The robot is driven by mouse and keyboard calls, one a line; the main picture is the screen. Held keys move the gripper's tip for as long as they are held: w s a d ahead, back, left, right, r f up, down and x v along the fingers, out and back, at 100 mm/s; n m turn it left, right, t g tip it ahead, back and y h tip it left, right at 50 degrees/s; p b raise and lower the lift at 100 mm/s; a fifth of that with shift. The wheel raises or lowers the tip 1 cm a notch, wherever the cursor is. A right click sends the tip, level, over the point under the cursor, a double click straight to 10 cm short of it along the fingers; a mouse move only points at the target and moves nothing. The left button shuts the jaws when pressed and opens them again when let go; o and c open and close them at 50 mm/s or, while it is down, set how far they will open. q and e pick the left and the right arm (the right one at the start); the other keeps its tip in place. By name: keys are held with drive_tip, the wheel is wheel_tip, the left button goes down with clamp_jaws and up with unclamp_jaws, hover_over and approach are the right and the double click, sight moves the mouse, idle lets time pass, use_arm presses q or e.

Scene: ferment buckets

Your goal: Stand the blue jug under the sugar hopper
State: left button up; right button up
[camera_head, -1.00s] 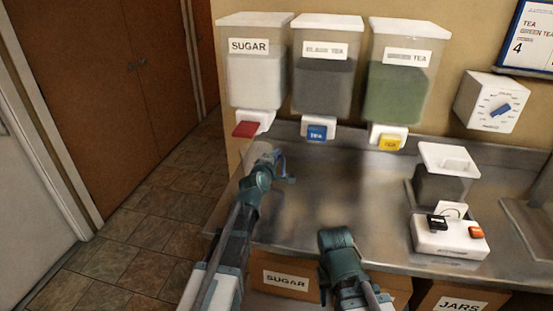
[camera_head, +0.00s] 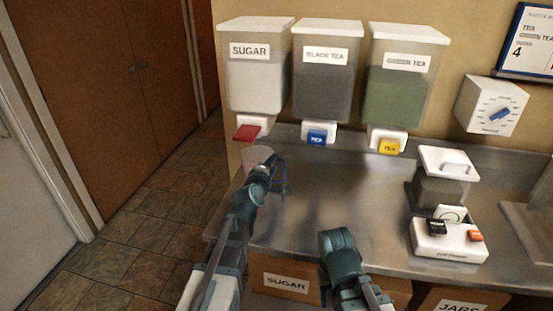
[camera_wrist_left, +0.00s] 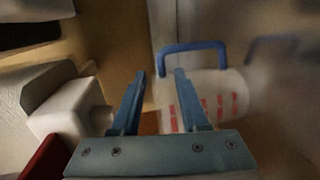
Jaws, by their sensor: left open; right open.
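The blue jug, a pale translucent jug with red marks and a blue handle (camera_wrist_left: 190,47), stands on the counter under the sugar hopper (camera_head: 256,85), partly hidden by my left wrist in the head view (camera_head: 257,155). My left gripper (camera_head: 272,172) is beside it; in the left wrist view its fingers (camera_wrist_left: 160,72) are open and apart, with part of the handle appearing between the tips. I cannot tell whether they touch it. The hopper's white spout (camera_wrist_left: 68,108) and red lever (camera_head: 248,132) are close by. My right gripper (camera_head: 342,255) is open at the counter's front edge, its fingertips not clear.
The black tea hopper (camera_head: 322,85) and green tea hopper (camera_head: 397,95) hang to the right. The middle of the steel counter (camera_head: 340,200) is clear.

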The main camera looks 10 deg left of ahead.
use_arm(q)
drive_tip(key=p+v, duration=0.1)
drive_tip(key=v, duration=0.6)
drive_tip(key=shift+s, duration=0.15)
